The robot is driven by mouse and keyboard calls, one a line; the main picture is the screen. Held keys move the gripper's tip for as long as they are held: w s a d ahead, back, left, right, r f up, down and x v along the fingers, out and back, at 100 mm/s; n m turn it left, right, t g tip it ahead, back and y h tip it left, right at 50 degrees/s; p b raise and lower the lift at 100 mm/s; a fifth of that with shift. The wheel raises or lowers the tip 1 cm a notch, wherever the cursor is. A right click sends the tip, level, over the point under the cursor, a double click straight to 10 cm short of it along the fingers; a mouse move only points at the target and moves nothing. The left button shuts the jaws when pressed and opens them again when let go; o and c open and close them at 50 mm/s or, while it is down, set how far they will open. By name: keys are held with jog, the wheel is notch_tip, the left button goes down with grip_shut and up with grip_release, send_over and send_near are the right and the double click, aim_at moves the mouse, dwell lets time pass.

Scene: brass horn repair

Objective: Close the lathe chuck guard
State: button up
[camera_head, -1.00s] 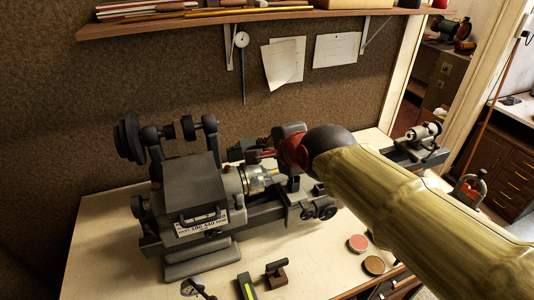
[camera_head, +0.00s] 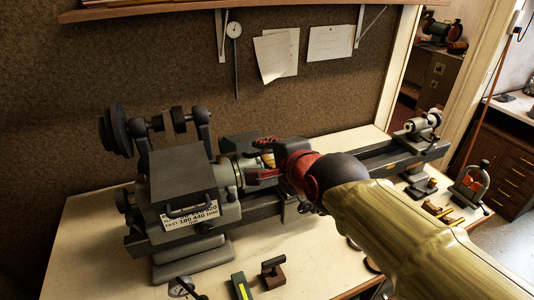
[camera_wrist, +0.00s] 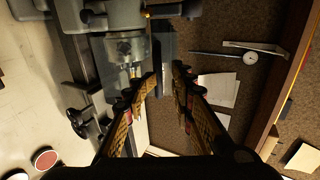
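The grey lathe (camera_head: 185,185) stands on the bench, its headstock at the left. The chuck (camera_wrist: 124,46) shows in the wrist view, with a bright workpiece tip (camera_wrist: 135,70) below it. A see-through grey panel, apparently the chuck guard (camera_wrist: 164,50), lies beside the chuck and reaches up to my fingertips. My gripper (camera_wrist: 166,76) is open, with a gap between its fingers at the panel's near edge. I cannot tell whether they touch it. In the head view my gripper (camera_head: 262,160) is just right of the chuck, and my wrist hides part of the lathe.
The tailstock (camera_head: 418,128) is at the right end of the bed. A dial gauge (camera_head: 234,31) and papers (camera_head: 276,55) hang on the back wall. Small tools, including a dark block (camera_head: 273,272), lie on the front of the bench. A shelf (camera_head: 180,12) runs above.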

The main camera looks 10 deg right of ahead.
jog(key=shift+s, duration=0.1)
jog(key=v, duration=1.2)
jog(key=shift+c, duration=0.6)
